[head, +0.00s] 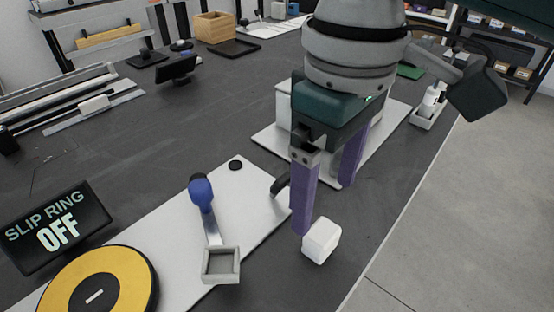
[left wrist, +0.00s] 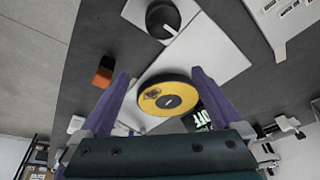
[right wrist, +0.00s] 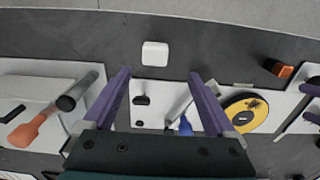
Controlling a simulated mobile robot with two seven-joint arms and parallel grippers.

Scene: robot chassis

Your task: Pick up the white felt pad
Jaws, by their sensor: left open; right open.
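The white felt pad (head: 321,241) is a small, soft-edged white block on the dark tabletop, just right of the light grey board. My right gripper (head: 326,208) is open, with its purple fingers pointing down; in the head view one fingertip shows just above and left of the pad. In the right wrist view the pad (right wrist: 155,53) is whole and clear, beyond the open fingertips and sideways between them. My left gripper (left wrist: 160,73) is open and empty in the left wrist view, over a yellow disc; it is not seen in the head view.
The board (head: 170,225) bears a blue-knobbed lever (head: 201,193), a small grey square tray (head: 221,265) and the yellow disc (head: 98,285). A SLIP RING OFF display (head: 57,229) stands left. A white box stands behind my right gripper. The table's edge lies right of the pad.

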